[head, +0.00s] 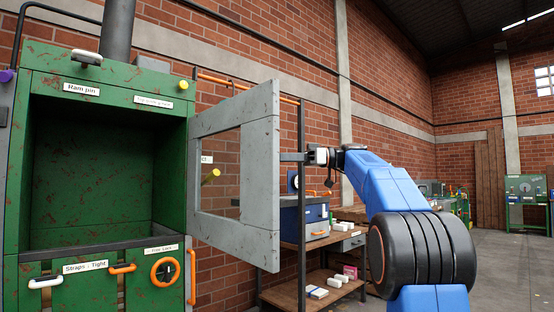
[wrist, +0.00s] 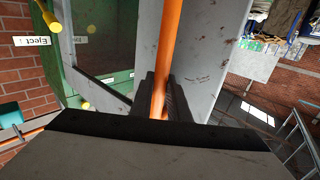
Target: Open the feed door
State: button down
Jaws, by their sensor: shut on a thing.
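The feed door (head: 262,190) is a grey, scuffed frame with a window opening. It stands swung out to the right of the green machine (head: 100,66), whose dark chamber (head: 90,170) shows wide open. My gripper (head: 292,157) is at the door's outer right side in the head view. In the wrist view my gripper (wrist: 163,100) is shut on an orange bar handle (wrist: 172,40), with a dark finger on each side. The grey door panel also shows behind the handle there (wrist: 205,50). In the head view the gripped handle is hidden.
Labelled controls line the machine's front, among them an orange ring wheel (head: 165,271) and a white handle (head: 46,282). Behind the door stand a wooden shelf (head: 320,246) with boxes and a blue case (head: 312,222). Concrete floor (head: 500,270) is clear at the right.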

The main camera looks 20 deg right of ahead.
jog(key=shift+d+r, duration=0.1)
jog(key=shift+d, duration=0.05)
jog(key=c, duration=1.7)
grip_release()
jog(key=shift+w, duration=0.1)
jog(key=v, duration=1.7)
jog(key=shift+d, duration=0.15)
